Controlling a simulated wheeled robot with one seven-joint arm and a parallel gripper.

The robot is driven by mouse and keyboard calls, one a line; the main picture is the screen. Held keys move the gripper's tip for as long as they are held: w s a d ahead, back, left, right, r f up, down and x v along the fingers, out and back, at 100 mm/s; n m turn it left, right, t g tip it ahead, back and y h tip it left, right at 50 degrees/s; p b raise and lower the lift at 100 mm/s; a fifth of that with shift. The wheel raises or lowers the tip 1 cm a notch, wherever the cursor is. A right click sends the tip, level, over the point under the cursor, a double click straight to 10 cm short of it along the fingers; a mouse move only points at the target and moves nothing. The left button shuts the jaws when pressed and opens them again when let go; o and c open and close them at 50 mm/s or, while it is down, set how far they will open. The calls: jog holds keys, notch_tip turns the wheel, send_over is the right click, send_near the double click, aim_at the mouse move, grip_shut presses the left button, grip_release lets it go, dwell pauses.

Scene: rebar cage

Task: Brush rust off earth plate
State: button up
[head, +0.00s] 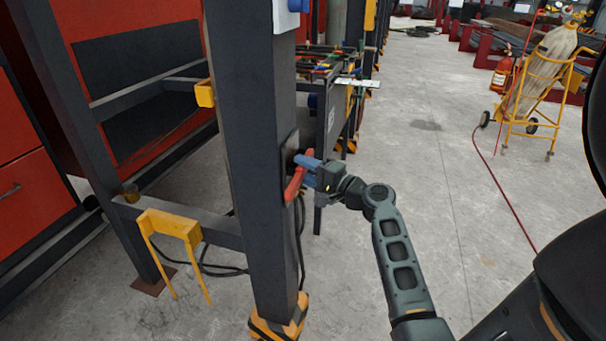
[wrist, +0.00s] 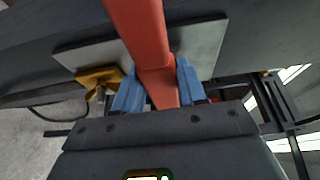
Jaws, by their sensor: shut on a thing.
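My gripper (head: 308,168) has its blue fingers closed on a red-handled tool, probably the brush (head: 295,184), beside the dark steel column. In the wrist view the red handle (wrist: 142,35) runs up between the blue fingers (wrist: 160,92); I cannot make out bristles. A flat grey plate, probably the earth plate (wrist: 205,44), lies behind the handle on the column's face. In the head view the plate (head: 290,146) shows edge-on at the column's side. I cannot tell whether the tool touches it, and rust cannot be made out.
The dark column (head: 252,110) stands on a yellow-and-black base (head: 279,325). A yellow bracket (head: 168,224) hangs on the low rail at left. A cluttered cart (head: 333,115) stands behind my gripper.

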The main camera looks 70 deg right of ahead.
aim_at(301, 180)
jog(key=shift+w+d+b, duration=0.15)
jog(key=shift+d+b, duration=0.25)
jog(key=shift+d, duration=0.55)
jog(key=shift+w+d+b, duration=0.15)
jog(key=shift+d+b, duration=0.25)
jog(key=shift+d, duration=0.5)
jog(key=shift+a, duration=0.15)
jog(key=shift+s+a+p, duration=0.15)
jog(key=shift+a+p, duration=0.1)
jog(key=shift+a, duration=0.7)
jog(key=shift+s+a+p, duration=0.15)
jog(key=shift+a+p, duration=0.05)
jog(key=shift+a, duration=2.75)
jog(key=shift+s, duration=0.1)
jog(key=shift+s+d, duration=0.15)
jog(key=shift+s, duration=1.3)
jog(key=shift+s+d, duration=0.15)
jog(key=shift+s, duration=1.3)
jog(key=shift+b, duration=0.3)
